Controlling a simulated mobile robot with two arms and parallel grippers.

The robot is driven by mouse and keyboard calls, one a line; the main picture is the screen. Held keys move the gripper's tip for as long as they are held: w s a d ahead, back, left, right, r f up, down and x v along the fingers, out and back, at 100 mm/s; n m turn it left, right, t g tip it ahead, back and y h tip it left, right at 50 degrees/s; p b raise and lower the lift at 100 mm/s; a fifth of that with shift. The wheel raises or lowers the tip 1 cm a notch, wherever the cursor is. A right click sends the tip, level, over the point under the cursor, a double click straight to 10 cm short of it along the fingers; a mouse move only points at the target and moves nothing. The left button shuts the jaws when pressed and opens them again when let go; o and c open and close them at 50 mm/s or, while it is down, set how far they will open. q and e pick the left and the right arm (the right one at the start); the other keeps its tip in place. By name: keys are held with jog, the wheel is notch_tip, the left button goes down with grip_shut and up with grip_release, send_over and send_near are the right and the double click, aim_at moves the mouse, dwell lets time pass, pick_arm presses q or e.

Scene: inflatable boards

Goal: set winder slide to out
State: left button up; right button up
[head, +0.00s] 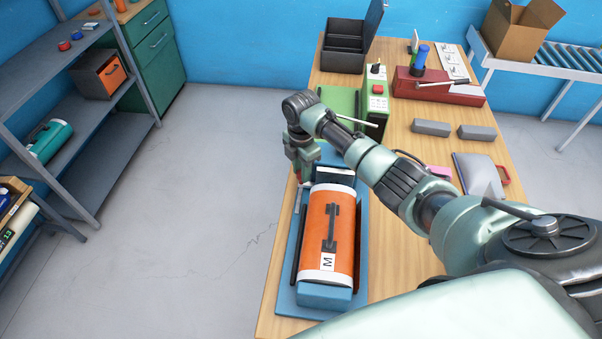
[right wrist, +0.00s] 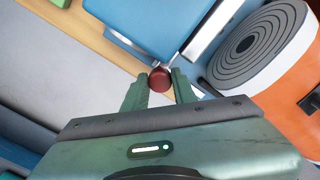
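The winder (head: 326,240) stands on a blue base plate (head: 290,298) at the bench's left edge. It carries an orange roll with white ends and a label with an M. In the right wrist view the roll's end shows grey rings (right wrist: 250,45). A dark red ball knob (right wrist: 160,79) at the winder's edge sits between my right gripper's fingertips (right wrist: 160,84), with hardly any gap on either side. In the head view my right gripper (head: 303,178) points down at the winder's far left corner, and the knob is mostly hidden there. My left gripper is not in view.
The wooden bench (head: 400,290) holds a green machine with a red button (head: 377,89), a dark open box (head: 343,45), a red block (head: 440,88), grey blocks (head: 431,127) and a grey pouch (head: 478,175). Floor left of the bench is clear up to the shelf rack (head: 85,110).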

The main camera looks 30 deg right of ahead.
jog(key=shift+o, duration=0.8)
jog(key=shift+w+d, duration=0.15)
jog(key=shift+w, duration=0.1)
notch_tip(320, 180, up, 7)
jog(key=shift+f+b, duration=0.1)
jog(key=shift+b, duration=0.75)
jog(key=shift+r, duration=0.55)
jog(key=shift+f, duration=0.15)
